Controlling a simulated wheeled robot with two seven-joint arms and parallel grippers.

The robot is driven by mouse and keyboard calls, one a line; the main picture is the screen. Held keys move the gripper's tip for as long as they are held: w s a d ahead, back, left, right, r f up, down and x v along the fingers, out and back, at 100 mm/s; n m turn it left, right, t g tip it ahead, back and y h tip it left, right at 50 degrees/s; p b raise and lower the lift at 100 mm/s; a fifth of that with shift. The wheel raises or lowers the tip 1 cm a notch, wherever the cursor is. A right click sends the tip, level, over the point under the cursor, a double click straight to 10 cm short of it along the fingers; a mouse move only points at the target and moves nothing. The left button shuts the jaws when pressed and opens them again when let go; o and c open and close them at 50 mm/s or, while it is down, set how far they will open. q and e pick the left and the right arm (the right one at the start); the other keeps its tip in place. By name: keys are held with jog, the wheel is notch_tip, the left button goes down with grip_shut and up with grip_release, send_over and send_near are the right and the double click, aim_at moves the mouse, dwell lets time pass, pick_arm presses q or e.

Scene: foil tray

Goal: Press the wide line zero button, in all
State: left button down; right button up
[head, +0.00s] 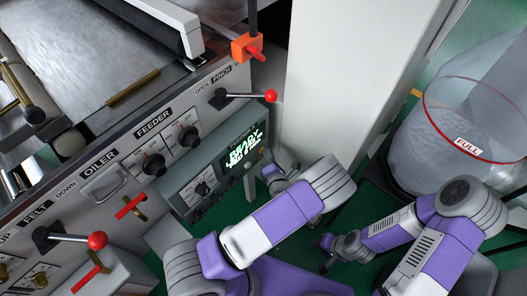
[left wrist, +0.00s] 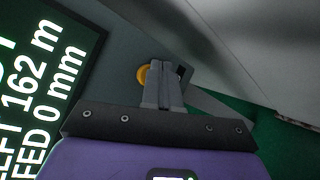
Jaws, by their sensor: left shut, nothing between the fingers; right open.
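In the left wrist view, a round yellow button (left wrist: 142,76) sits on the grey panel beside the dark display (left wrist: 45,75). No label on it is readable. My left gripper (left wrist: 164,66) is shut and empty, its fingertips over the button's right side, hiding part of it. I cannot tell whether they touch it. In the head view, the display (head: 243,145) glows with white text on the control box. My left gripper (head: 268,172) is just below and right of it. My right gripper (head: 326,243) is open and empty, low over the floor.
A red-knobbed lever (head: 270,96) sticks out above the control box, and two black dials (head: 168,150) are left of it. A pale column (head: 340,75) stands behind my left gripper. A clear bin (head: 440,125) marked FULL stands at the right.

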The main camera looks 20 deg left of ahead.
pick_arm(q)
jog(key=shift+d, duration=0.1)
jog(key=shift+s+d, duration=0.3)
jog(key=shift+d, duration=0.4)
jog(key=shift+s+d+p, duration=0.15)
jog(key=shift+s+d, duration=0.15)
jog(key=shift+d, duration=0.5)
jog(key=shift+s+d+p, duration=0.15)
jog(key=shift+s+d, duration=0.15)
jog(key=shift+d, duration=0.45)
jog(key=shift+s+d+p, duration=0.15)
jog(key=shift+s+d, duration=0.15)
jog(key=shift+d, duration=0.5)
jog(key=shift+a, duration=0.1)
